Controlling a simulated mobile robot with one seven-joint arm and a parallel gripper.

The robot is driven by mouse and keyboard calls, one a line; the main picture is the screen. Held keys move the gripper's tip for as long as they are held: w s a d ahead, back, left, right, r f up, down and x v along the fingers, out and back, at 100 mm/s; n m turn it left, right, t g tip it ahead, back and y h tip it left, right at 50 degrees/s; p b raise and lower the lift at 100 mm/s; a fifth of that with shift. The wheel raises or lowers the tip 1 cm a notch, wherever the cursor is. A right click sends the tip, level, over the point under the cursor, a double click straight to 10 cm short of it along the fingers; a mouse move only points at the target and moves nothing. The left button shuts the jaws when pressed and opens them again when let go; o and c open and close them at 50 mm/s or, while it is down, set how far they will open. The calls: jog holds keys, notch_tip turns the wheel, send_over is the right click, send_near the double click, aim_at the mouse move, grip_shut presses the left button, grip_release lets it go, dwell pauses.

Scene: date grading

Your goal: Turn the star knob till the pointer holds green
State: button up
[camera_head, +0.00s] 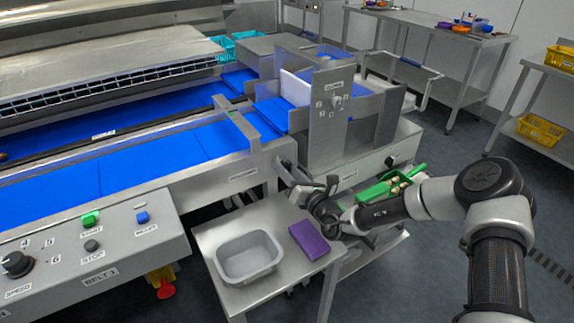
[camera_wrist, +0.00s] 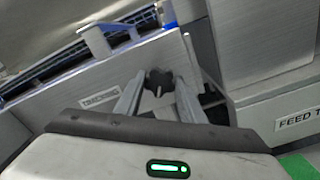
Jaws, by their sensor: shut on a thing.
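The star knob (camera_wrist: 158,77) shows in the wrist view as a small dark lobed shape at the end of the steel side rail. My gripper (camera_wrist: 157,90) is shut on it, one finger on each side. In the head view my gripper (camera_head: 300,193) is at the end of the belt frame, above the small steel table; the hand largely hides the knob there. I cannot make out the pointer or its green zone in either view.
A green tray (camera_head: 372,194) with dates is close behind my forearm. The steel feed housing (camera_wrist: 262,60) stands right of the knob.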

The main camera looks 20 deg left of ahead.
jog(key=o, duration=1)
jog(key=shift+o, duration=0.2)
jog(key=p+v, duration=0.2)
jog(key=v, duration=1.5)
jog(key=shift+s, duration=0.25)
jog(key=shift+d, duration=0.1)
